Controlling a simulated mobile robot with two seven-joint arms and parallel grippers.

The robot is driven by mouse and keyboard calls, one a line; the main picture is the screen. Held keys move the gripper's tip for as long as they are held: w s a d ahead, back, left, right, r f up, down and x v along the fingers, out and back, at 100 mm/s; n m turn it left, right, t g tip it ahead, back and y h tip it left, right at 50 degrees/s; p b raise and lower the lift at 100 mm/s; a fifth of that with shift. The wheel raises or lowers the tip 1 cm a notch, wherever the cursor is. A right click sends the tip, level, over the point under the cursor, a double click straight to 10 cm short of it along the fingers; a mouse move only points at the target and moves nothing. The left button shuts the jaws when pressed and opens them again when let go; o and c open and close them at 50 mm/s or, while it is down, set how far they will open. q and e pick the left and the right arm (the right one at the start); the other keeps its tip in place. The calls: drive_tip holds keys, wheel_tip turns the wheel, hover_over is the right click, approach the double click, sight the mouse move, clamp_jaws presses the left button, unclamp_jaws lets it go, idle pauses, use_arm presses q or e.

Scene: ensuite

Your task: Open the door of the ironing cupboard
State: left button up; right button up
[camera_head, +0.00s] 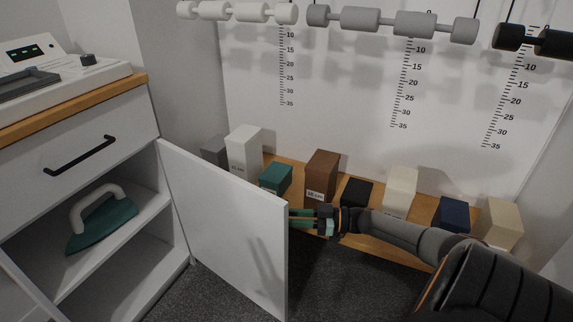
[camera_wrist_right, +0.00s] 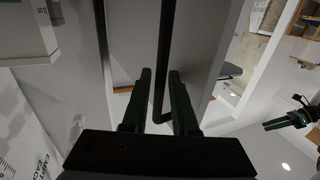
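The white ironing cupboard (camera_head: 167,218) is at the left in the head view. Its white door (camera_head: 225,230) stands swung well out to the right, showing shelves inside. An iron (camera_head: 101,222) with a green body and pale handle rests on the upper shelf. My right gripper (camera_head: 296,219) is at the door's outer side, its fingers partly hidden by the door edge. In the right wrist view my right gripper (camera_wrist_right: 160,72) has its fingers apart on either side of the black bar handle (camera_wrist_right: 166,45); firm contact is not clear. My left gripper (camera_wrist_right: 270,125) shows at the right of that view.
Several coloured blocks, including a brown one (camera_head: 321,176), stand on a low wooden shelf (camera_head: 383,246) behind the door. A drawer with a black handle (camera_head: 80,154) is above the opening. Weights hang along the wall. Dark carpet (camera_head: 225,302) is bare below the door.

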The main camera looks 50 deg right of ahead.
drive_tip(key=shift+d, duration=0.1)
drive_tip(key=p+v, duration=0.1)
drive_tip(key=v, duration=1.1)
drive_tip(key=shift+s, duration=0.2)
